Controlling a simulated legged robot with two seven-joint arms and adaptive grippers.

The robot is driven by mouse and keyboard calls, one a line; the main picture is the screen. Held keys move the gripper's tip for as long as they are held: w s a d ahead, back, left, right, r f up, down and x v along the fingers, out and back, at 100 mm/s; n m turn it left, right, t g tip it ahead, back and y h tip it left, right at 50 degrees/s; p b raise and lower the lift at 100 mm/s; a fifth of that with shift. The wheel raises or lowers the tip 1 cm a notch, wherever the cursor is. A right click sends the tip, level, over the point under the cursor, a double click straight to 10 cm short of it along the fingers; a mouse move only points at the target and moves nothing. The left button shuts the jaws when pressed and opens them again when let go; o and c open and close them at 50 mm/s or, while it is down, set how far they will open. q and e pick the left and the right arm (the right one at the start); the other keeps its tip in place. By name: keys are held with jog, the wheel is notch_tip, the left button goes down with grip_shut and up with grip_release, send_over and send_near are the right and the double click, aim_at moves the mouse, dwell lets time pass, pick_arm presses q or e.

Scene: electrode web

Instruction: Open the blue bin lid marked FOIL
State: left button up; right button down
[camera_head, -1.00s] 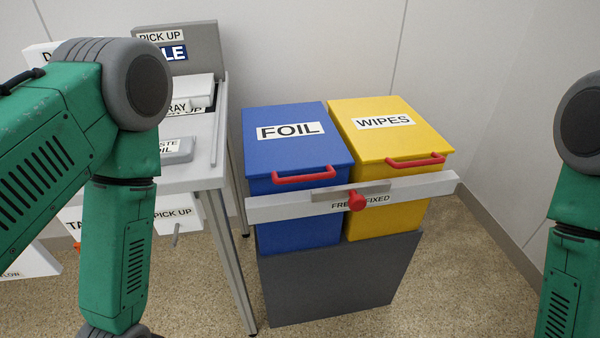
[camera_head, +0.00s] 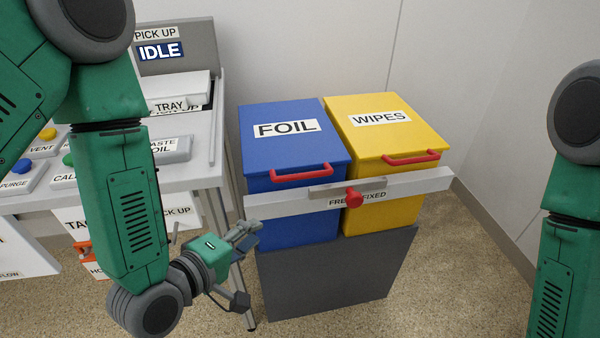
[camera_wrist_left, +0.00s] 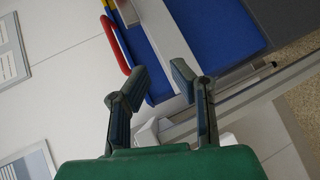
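The blue bin (camera_head: 300,228) has a flat blue lid marked FOIL (camera_head: 300,152), which lies shut. A red handle (camera_head: 302,173) runs along the lid's front edge and also shows in the left wrist view (camera_wrist_left: 116,44). A pale bar (camera_head: 285,205) with a red knob (camera_head: 354,197) crosses the front of both bins below the handles. My left gripper (camera_head: 247,235) is low and left of the blue bin, below the handle, apart from it. In the left wrist view its fingers (camera_wrist_left: 160,78) are spread, with nothing between them. My right gripper is out of view.
A yellow bin with a lid marked WIPES (camera_head: 385,122) adjoins the blue one. Both sit on a dark grey base (camera_head: 335,278). A grey workbench (camera_head: 190,180) with labelled trays and buttons stands at left, beside my left arm. Floor (camera_head: 450,290) is clear at right.

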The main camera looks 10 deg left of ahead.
aim_at(301, 176)
pick_arm(q)
notch_tip(301, 176, up, 5)
jog(key=w+d+n+t+h, duration=0.1)
jog(key=w+d+n+t, duration=0.1)
jog(key=b+x, duration=0.1)
jog(key=x, duration=1.2)
jog(key=shift+w, duration=0.1)
jog(key=shift+c, duration=0.4)
grip_shut()
